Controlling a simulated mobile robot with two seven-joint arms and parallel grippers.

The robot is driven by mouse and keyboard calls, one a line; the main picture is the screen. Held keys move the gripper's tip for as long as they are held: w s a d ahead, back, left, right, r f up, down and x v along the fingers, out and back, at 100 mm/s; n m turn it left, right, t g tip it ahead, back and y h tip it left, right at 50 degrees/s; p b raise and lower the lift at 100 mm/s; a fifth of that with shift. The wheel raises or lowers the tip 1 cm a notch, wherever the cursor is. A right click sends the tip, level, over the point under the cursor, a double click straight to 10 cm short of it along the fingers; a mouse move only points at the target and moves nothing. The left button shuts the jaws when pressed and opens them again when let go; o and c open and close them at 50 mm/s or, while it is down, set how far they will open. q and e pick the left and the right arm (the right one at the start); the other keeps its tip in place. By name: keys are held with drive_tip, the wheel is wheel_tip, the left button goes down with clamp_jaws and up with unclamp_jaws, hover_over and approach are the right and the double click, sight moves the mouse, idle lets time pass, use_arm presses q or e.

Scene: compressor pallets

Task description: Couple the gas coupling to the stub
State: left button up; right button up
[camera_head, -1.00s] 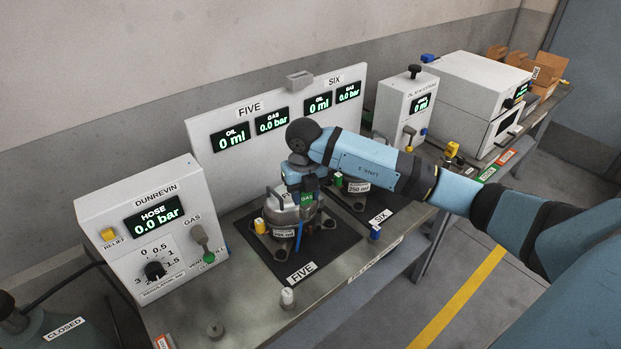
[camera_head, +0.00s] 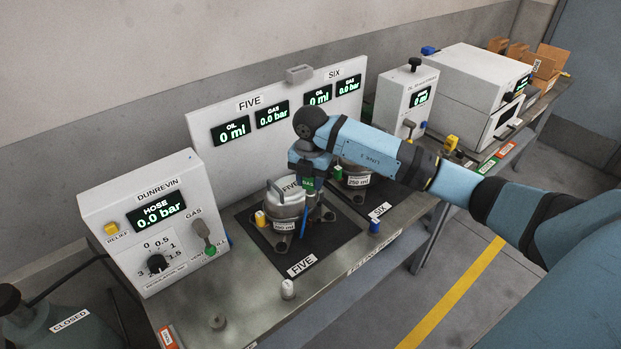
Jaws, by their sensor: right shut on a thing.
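My right gripper (camera_head: 307,180) is shut on the green gas coupling (camera_head: 308,184), with a blue hose (camera_head: 303,222) hanging below it. It holds the coupling above the right side of the grey compressor FIVE (camera_head: 284,208), which stands upright on a dark mat. The gas stub of compressor FIVE is not clearly visible; the gripper and hose cover that side. I cannot tell whether the coupling touches anything below. A yellow cap (camera_head: 260,218) sits at the compressor's left. My left gripper is not in view.
Compressor SIX (camera_head: 358,170), with a green cap (camera_head: 338,173), stands just right of the gripper. The panel (camera_head: 210,107) behind reads 0 ml and 0.0 bar. The DUNREVIN box (camera_head: 127,203) is at left, with its hose reading 0.0 bar.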

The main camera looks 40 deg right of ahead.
sight(310, 203)
drive_tip(key=shift+f+b, duration=0.95)
drive_tip(key=shift+f, duration=0.65)
drive_tip(key=shift+f+b, duration=0.55)
drive_tip(key=shift+f, duration=0.55)
drive_tip(key=shift+f+b, duration=0.95)
drive_tip(key=shift+f, duration=0.6)
